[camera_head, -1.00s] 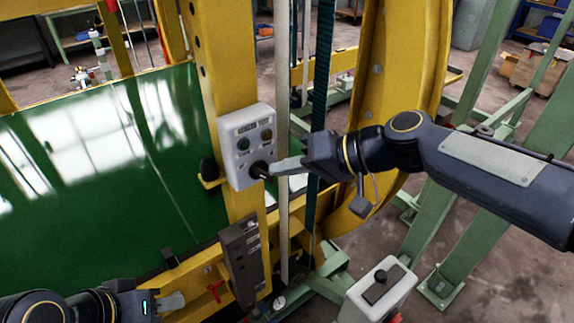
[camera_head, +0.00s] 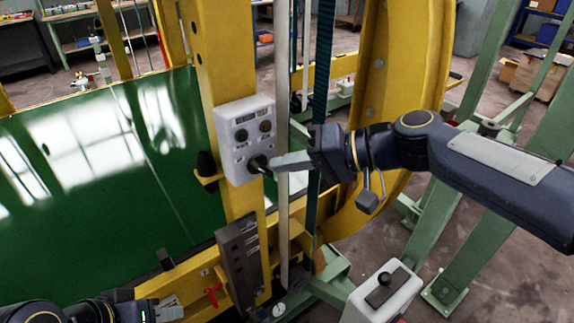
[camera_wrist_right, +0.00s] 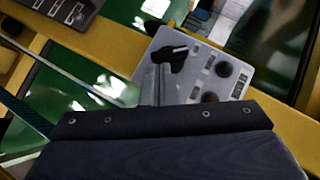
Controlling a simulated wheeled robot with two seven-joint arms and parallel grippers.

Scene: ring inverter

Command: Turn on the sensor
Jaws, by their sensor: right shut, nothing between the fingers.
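A light grey control box (camera_head: 241,117) is fixed on the yellow upright in the head view. It carries a green button (camera_head: 242,135), an amber button (camera_head: 265,126) and a black rotary switch (camera_head: 256,163) at the bottom. The box (camera_wrist_right: 205,58) and the black switch (camera_wrist_right: 170,57) also show in the right wrist view. My right gripper (camera_head: 274,164) is shut, with its fingertips at the switch; whether they touch it I cannot tell. My left gripper (camera_head: 178,307) is at the bottom left, away from the box; its finger gap is too small to judge.
The yellow upright (camera_head: 226,60) bears the box, with a dark grey panel (camera_head: 240,258) below it. A metal strip (camera_head: 283,90) runs vertically just right of the box, close to my right gripper. A green board (camera_head: 90,200) fills the left. A white box (camera_head: 383,291) stands lower right.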

